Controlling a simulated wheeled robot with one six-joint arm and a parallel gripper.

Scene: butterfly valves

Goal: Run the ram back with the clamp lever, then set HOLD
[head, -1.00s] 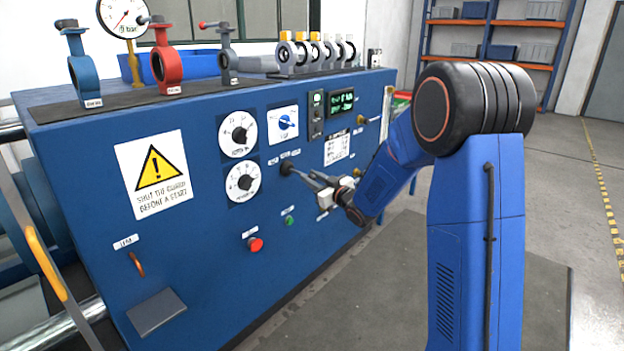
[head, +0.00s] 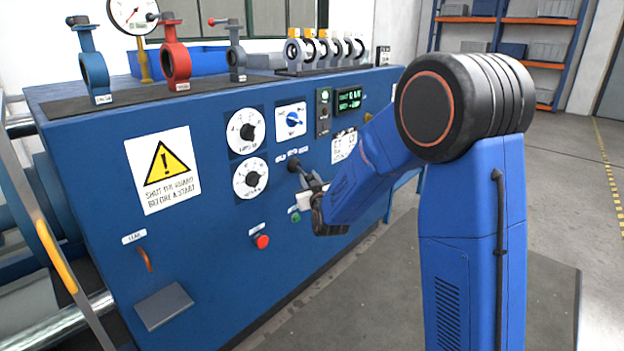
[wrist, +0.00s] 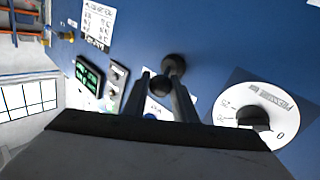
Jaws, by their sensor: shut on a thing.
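The clamp lever (head: 294,164) stands out from the blue panel, black-tipped, with small labels above it. My gripper (head: 307,182) is shut on it. In the wrist view my two fingers (wrist: 163,88) point at the panel and close around the lever's dark knob (wrist: 162,82), with its round base (wrist: 175,63) beyond. The fingers partly hide the lever. A rotary selector (head: 292,119) with a blue knob on a white plate sits above the lever; its position labels are too small to read. A display (head: 350,100) at its right shows green text I cannot read surely.
Two white dials (head: 246,131) with black knobs are left of the lever. A red button (head: 261,241) and a green button (head: 296,217) sit below. Valves (head: 175,64) stand on the bench top. Open floor lies right of the bench.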

